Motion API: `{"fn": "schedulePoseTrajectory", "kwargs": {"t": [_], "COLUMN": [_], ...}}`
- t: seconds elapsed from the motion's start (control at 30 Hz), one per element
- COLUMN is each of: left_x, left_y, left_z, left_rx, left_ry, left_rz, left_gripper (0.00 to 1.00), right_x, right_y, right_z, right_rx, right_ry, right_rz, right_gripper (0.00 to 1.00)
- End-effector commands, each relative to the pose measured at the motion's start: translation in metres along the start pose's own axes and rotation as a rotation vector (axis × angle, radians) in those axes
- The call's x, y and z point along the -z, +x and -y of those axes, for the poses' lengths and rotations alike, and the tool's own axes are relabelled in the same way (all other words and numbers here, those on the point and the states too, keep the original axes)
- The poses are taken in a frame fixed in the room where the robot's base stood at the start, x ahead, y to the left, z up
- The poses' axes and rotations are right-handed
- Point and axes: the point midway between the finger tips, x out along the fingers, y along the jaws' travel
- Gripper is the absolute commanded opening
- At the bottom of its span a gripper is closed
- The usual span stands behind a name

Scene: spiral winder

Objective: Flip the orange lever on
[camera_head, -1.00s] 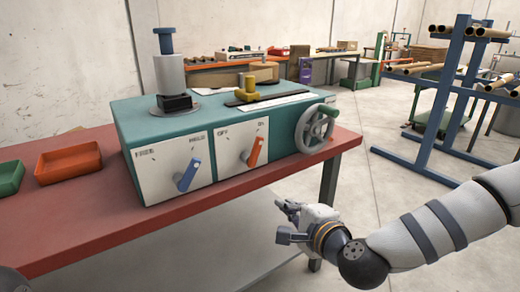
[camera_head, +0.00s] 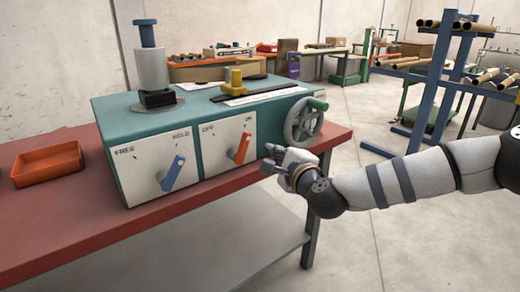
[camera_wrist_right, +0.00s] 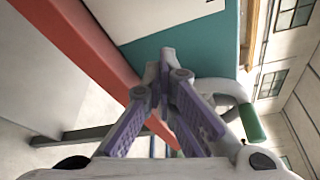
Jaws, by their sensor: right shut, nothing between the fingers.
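The orange lever (camera_head: 242,148) is on the right white panel (camera_head: 215,155) of the teal machine (camera_head: 195,118). The panel has an OFF label at its upper left and an ON label at its upper right; the lever leans up and right, toward the ON side. My right gripper (camera_head: 268,160) is shut and empty, in front of the machine, right of the orange lever and below the handwheel, apart from the lever in the picture. The wrist view shows its closed fingers (camera_wrist_right: 165,75) near the machine's side; the lever is not visible there. My left gripper is out of view.
A blue lever (camera_head: 173,172) is on the left panel, marked FREE and HOLD. A grey handwheel (camera_head: 304,122) with a green handle (camera_head: 318,104) is close above my right gripper. The red table (camera_head: 70,225) carries an orange tray (camera_head: 48,168). A blue rack (camera_head: 440,90) stands at right.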

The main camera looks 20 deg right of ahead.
Motion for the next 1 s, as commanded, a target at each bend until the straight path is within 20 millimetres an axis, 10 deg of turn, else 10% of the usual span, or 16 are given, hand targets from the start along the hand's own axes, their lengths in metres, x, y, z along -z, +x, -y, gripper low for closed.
{"fn": "schedulePoseTrajectory", "kwargs": {"t": [0.13, 0.4, 1.0], "left_x": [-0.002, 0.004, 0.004], "left_y": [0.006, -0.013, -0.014], "left_z": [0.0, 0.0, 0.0], "left_rx": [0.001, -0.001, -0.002], "left_ry": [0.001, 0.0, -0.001], "left_rz": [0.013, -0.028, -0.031], "left_gripper": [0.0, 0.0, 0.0], "right_x": [0.001, -0.037, -0.039], "right_y": [0.032, 0.015, 0.014], "right_z": [-0.003, 0.003, 0.002], "right_rx": [-0.001, 0.002, 0.012], "right_ry": [-0.001, 0.0, -0.033], "right_rz": [-0.002, 0.003, 0.001], "right_gripper": [0.0, 0.0, 0.0]}}
